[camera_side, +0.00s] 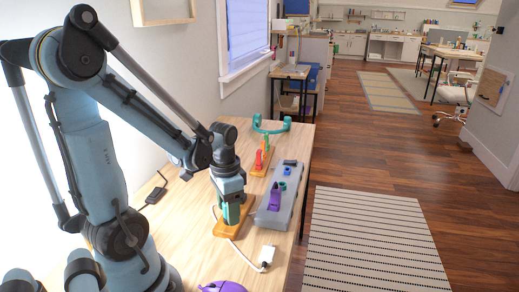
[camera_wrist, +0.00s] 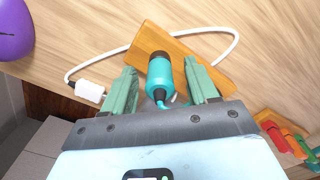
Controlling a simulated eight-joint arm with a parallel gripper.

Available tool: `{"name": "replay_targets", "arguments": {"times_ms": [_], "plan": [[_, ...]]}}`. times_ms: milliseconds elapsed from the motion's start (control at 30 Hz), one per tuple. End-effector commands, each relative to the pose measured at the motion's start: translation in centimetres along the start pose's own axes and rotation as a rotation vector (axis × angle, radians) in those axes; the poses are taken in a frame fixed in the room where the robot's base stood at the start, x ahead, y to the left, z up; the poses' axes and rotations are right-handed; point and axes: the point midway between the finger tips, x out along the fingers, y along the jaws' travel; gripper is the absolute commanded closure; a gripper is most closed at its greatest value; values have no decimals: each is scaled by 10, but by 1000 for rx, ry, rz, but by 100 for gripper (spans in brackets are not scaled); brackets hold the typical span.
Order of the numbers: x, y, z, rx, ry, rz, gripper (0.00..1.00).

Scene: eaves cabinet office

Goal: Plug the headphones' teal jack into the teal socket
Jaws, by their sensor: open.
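The teal jack (camera_wrist: 160,78) has a dark end and stands at a wooden block (camera_wrist: 190,62), between my gripper's two green fingers. My gripper (camera_wrist: 161,68) is open around the jack, with gaps visible on both sides. In the side view, my gripper (camera_side: 232,212) is low over the wooden block (camera_side: 228,231), and its fingers hide the jack. The teal headphones (camera_side: 271,129) lie at the far end of the table. A grey socket panel (camera_side: 268,220) is just right of my gripper; a small teal ring (camera_side: 283,186), possibly the teal socket, shows on it.
A purple piece (camera_side: 274,197) stands on the panel. A second wooden stand with red and orange pieces (camera_side: 259,160) is behind. A white plug (camera_side: 267,255) and its white cable lie in front, and the cable passes near the block. A purple object (camera_side: 222,287) is nearest.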

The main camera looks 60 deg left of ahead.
Motion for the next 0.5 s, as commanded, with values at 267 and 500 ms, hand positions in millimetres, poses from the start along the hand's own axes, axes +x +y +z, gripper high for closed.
{"name": "replay_targets", "arguments": {"times_ms": [267, 500], "plan": [[0, 0, 0, 0, 0, 0, 60], [0, 0, 0, 0, 0, 0, 97]]}}
